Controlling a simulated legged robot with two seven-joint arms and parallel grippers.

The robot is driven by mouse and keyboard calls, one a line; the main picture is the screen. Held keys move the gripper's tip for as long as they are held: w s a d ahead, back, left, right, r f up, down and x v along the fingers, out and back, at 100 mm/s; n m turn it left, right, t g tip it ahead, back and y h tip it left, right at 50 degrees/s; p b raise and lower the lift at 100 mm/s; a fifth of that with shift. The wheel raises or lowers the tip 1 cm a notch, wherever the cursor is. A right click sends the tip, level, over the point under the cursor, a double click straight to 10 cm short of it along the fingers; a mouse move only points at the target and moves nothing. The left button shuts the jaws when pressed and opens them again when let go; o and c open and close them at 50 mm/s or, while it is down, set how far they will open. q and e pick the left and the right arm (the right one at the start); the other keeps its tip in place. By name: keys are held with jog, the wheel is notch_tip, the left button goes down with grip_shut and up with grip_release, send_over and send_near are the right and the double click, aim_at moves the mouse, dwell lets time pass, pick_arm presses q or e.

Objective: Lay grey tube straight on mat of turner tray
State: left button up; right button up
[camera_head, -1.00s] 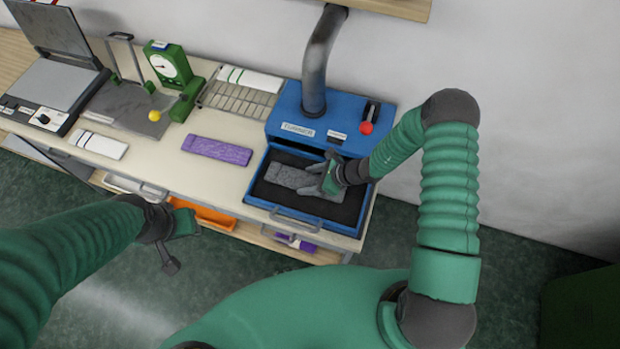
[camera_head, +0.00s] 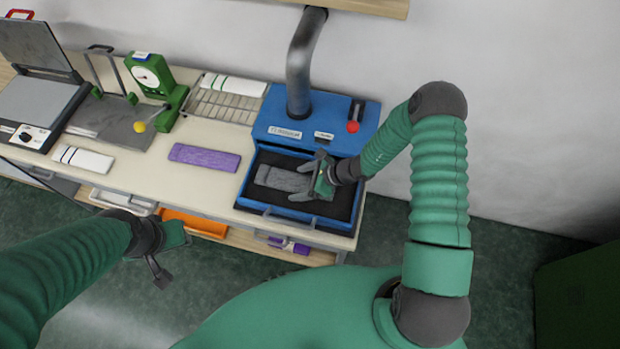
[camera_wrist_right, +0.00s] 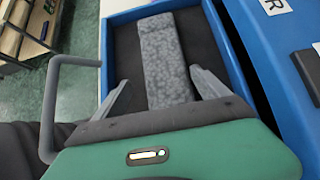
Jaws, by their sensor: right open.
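The grey tube (camera_head: 284,180) lies flat on the dark mat (camera_head: 343,203) of the blue turner tray (camera_head: 290,217). In the right wrist view the tube (camera_wrist_right: 165,62) runs lengthwise along the tray, roughly in line with its side walls, with mat (camera_wrist_right: 203,45) on both sides. My right gripper (camera_head: 312,181) is at the tube's right end. Its two fingers are spread on either side of the tube with gaps, and the palm hides the tube's near end. My left gripper (camera_head: 168,259) hangs empty in front of the table; its finger opening is unclear.
The blue turner housing (camera_head: 265,125) with a grey pipe (camera_head: 299,70) and red knob stands behind the tray. A purple tube (camera_head: 204,157) and a white striped tube (camera_head: 83,158) lie on the table to the left. A green gauge press (camera_head: 158,85) stands behind them.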

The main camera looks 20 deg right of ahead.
jog(key=b+v, duration=0.1)
jog(key=v, duration=0.9)
jog(key=shift+s+d+r, duration=0.2)
jog(key=shift+s+d, duration=0.05)
jog(key=s+a+r+n+g+h, duration=0.15)
jog(key=s+r+n+h, duration=0.85)
jog(key=n, duration=1.5)
pick_arm(q)
jog(key=s+b+x, duration=0.1)
jog(key=b+x, duration=0.6)
jog(key=x, duration=0.1)
jog(key=shift+s+a+f, duration=0.2)
jog(key=shift+s+f, duration=0.1)
jog(key=shift+s, duration=0.15)
pick_arm(e)
jog(key=f+y, duration=0.1)
jog(key=f, duration=0.1)
jog(key=s+f+g+y, duration=0.1)
jog(key=shift+d+f+y, duration=0.3)
pick_arm(q)
jog(key=shift+d, duration=0.1)
pick_arm(e)
jog(key=shift+d, duration=0.1)
